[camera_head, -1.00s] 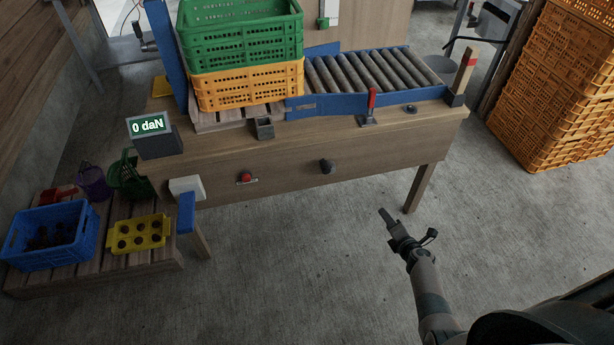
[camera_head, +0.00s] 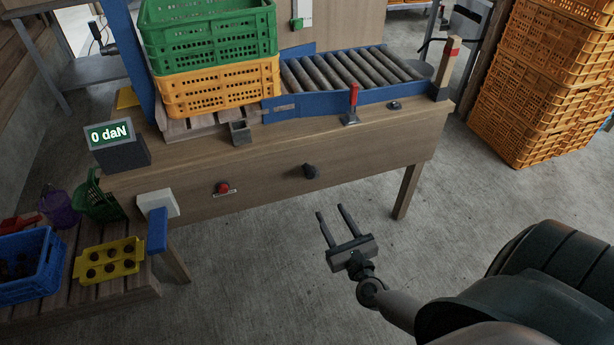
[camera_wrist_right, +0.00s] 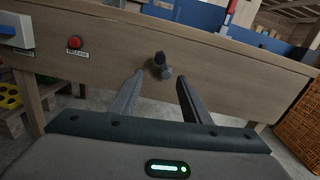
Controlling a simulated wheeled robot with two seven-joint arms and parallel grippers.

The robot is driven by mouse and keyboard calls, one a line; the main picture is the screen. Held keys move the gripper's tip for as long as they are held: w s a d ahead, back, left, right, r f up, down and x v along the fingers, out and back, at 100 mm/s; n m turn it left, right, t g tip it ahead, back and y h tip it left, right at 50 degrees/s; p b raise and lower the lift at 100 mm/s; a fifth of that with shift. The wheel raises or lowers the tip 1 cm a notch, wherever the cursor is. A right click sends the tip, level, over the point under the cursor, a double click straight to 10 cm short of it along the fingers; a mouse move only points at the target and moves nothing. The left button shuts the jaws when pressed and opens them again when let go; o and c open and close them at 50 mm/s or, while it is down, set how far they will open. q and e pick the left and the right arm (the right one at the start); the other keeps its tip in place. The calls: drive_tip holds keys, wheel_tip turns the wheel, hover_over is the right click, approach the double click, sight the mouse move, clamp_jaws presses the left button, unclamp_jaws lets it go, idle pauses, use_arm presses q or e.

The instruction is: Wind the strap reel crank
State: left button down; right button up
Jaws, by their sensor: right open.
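A dark crank knob (camera_head: 310,171) sticks out of the front panel of the wooden bench. In the right wrist view the knob (camera_wrist_right: 161,66) shows near the middle, framed between the fingertips, with clear space before it. My right gripper (camera_head: 331,210) is open and empty, its two fingers apart and pointing up towards the panel, below and a little right of the knob. It touches nothing. My left gripper is not in view. A display (camera_head: 110,136) on the bench's left end reads 0 daN.
A red button (camera_head: 223,187) labelled RELEASE and a white box (camera_head: 158,204) with a blue part are on the bench front. Stacked green and orange crates (camera_head: 218,86) and a roller conveyor (camera_head: 350,70) are on top. Orange crates (camera_head: 540,90) stand right. The floor before the bench is clear.

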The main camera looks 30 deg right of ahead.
approach(311, 177)
drive_tip(key=w, duration=0.1)
drive_tip(key=x, duration=0.8)
drive_tip(key=shift+d+p, duration=0.1)
drive_tip(key=shift+p, duration=0.2)
drive_tip(key=shift+w+d, duration=0.15)
drive_tip(key=shift+w, duration=0.65)
drive_tip(key=c, duration=1)
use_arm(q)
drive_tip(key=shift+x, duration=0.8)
use_arm(e)
clamp_jaws()
